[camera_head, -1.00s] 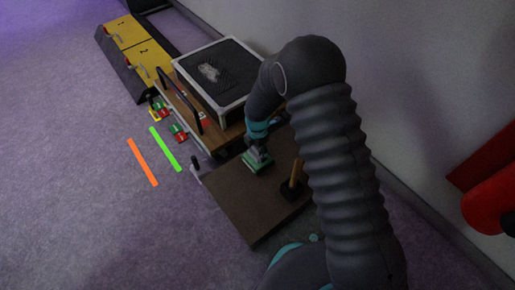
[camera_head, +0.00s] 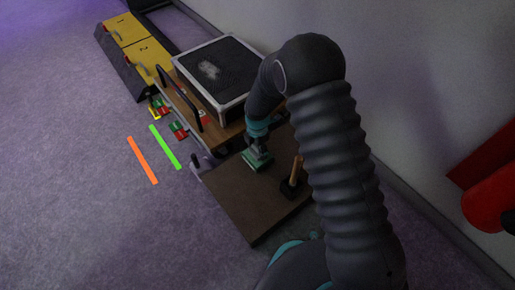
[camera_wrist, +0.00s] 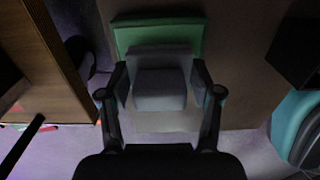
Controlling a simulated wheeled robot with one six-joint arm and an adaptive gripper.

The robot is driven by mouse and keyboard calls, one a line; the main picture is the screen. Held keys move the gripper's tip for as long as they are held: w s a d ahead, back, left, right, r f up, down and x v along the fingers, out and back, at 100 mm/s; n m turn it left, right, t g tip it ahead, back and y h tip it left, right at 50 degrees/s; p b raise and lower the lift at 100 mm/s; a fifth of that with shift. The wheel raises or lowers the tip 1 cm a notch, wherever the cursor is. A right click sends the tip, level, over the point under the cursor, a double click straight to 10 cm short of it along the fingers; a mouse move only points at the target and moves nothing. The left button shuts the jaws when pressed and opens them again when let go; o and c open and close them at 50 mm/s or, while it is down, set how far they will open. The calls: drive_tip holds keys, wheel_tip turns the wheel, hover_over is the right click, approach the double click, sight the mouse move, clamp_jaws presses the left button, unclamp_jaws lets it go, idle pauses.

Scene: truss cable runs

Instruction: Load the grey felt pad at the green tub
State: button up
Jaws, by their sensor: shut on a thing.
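My gripper (camera_wrist: 160,88) points down and is shut on a grey block-like piece, which looks like the grey felt pad (camera_wrist: 160,62), in the wrist view. The green tub (camera_wrist: 128,35) shows just beyond and beneath the pad, its green edge visible past the pad's far side. I cannot tell whether pad and tub touch. In the head view, the green tub (camera_head: 257,163) is at the brown board, right under my gripper (camera_head: 257,148). The pad is too small there to make out clearly.
The brown board (camera_head: 235,205) carries a wooden-handled tool on a black base (camera_head: 293,186), close right of my gripper. A wooden cart (camera_head: 185,105) with a dark-topped box (camera_head: 222,72) stands behind. Yellow panels (camera_head: 140,55) are farther back. Open floor lies left, with orange (camera_head: 142,160) and green strips (camera_head: 165,147).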

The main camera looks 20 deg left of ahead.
drive_tip(key=shift+f+b, duration=0.45)
idle(1.6)
drive_tip(key=shift+r, duration=0.1)
drive_tip(key=shift+r+p, duration=1.8)
drive_tip(key=shift+r, duration=1.65)
